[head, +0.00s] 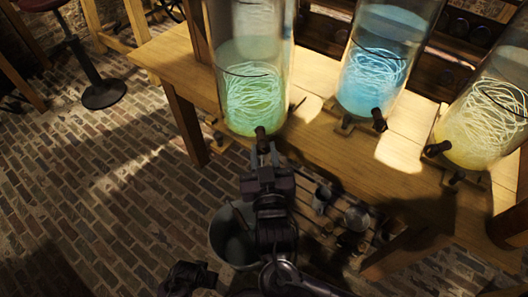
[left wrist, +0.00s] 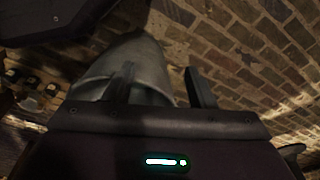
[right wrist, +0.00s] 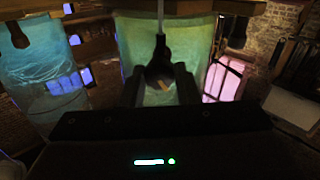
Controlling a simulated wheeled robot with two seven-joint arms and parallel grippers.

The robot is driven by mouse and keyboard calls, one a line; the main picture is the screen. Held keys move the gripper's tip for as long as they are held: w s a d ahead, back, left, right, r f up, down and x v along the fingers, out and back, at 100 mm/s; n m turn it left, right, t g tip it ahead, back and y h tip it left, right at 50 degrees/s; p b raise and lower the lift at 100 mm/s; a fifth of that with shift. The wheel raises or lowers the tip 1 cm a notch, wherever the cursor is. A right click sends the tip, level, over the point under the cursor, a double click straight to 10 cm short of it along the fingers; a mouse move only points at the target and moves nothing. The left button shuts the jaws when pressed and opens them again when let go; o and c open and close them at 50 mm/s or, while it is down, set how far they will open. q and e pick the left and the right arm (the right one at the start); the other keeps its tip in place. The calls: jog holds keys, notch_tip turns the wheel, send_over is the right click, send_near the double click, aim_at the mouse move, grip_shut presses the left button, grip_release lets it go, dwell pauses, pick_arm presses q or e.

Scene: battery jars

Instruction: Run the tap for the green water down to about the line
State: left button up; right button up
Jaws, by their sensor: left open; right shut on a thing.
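The glass jar of green water (head: 253,100) stands on the table, with pale coiled strands inside. A dark line (head: 250,72) runs around it; the water surface appears above this line. The jar's dark tap (head: 261,133) sticks out low at the front. My right gripper (head: 263,152) is shut on this tap, which also shows between its fingers in the right wrist view (right wrist: 160,66). A thin pale streak there runs from the tap, like a stream. A grey bucket (head: 228,243) stands below. My left gripper (left wrist: 160,72) is open, close to the bucket.
A jar of blue water (head: 372,75) and one of yellow water (head: 487,115) stand to the right on the wooden table (head: 160,55), each with a tap. Metal cups (head: 322,198) sit on a low slatted stand. Brick floor (head: 100,190) is open at left.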

jog(key=shift+m, duration=1.4)
pick_arm(q)
jog(key=shift+s+a+f+p, duration=0.2)
jog(key=shift+s+f, duration=0.1)
jog(key=shift+f, duration=0.15)
jog(key=shift+s+a+f+p, duration=0.15)
jog(key=shift+s+f, duration=0.1)
jog(key=shift+f, duration=0.15)
pick_arm(e)
jog(key=shift+m, duration=1.7)
pick_arm(q)
jog(key=shift+w, duration=0.2)
jog(key=shift+d, duration=0.1)
pick_arm(e)
jog(key=o, duration=1)
jog(key=shift+c, duration=0.2)
jog(key=shift+s, duration=0.1)
